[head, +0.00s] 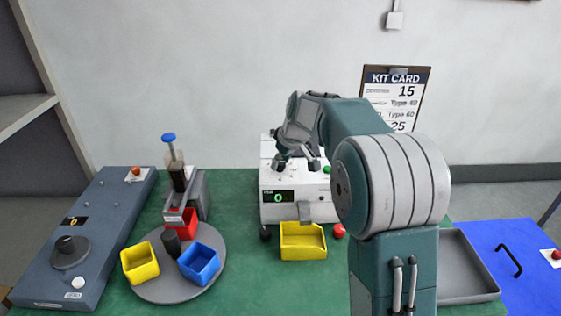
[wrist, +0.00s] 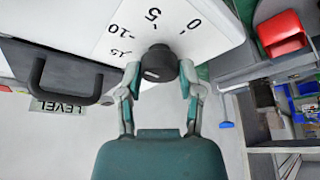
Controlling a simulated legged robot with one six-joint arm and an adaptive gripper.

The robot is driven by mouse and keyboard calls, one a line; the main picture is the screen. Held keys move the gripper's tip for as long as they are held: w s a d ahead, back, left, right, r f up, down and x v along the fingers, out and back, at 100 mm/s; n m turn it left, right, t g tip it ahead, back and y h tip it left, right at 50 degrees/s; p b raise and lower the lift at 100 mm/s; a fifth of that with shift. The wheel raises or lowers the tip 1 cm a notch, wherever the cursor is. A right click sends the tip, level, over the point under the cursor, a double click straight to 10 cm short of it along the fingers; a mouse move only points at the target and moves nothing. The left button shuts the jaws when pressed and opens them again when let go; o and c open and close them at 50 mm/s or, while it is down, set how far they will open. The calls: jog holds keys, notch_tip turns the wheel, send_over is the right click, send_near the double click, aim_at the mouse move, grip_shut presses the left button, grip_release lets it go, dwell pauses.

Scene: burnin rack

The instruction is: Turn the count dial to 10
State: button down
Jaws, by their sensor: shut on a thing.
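The count dial (wrist: 159,62) is a dark round knob on a white panel in the wrist view. Printed marks 0, 5, 10 and 15 curve around it. My gripper (wrist: 158,76) is shut on the dial, one finger on each side. I cannot make out a pointer on the knob, so its setting is unclear. In the head view my gripper (head: 297,164) is over the top of the white machine (head: 285,208), and my arm hides the machine's right part. The machine's small display (head: 278,197) reads a green 0.
A yellow bin (head: 303,252) stands below the machine's chute. At left are a turntable (head: 160,290) with coloured bins and a blue-grey unit (head: 100,225). A grey tray (head: 468,288) lies at right.

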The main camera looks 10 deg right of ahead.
jog(key=shift+s+f+n, duration=0.1)
jog(key=shift+f+n, duration=0.15)
jog(key=shift+n, duration=0.05)
jog(key=shift+c, duration=1.3)
grip_release()
jog(key=shift+r, duration=0.1)
jog(key=shift+r, duration=0.1)
jog(key=shift+d+r, duration=0.1)
jog(key=v, duration=1.1)
jog(key=shift+r, duration=0.3)
jog(key=shift+d, duration=0.1)
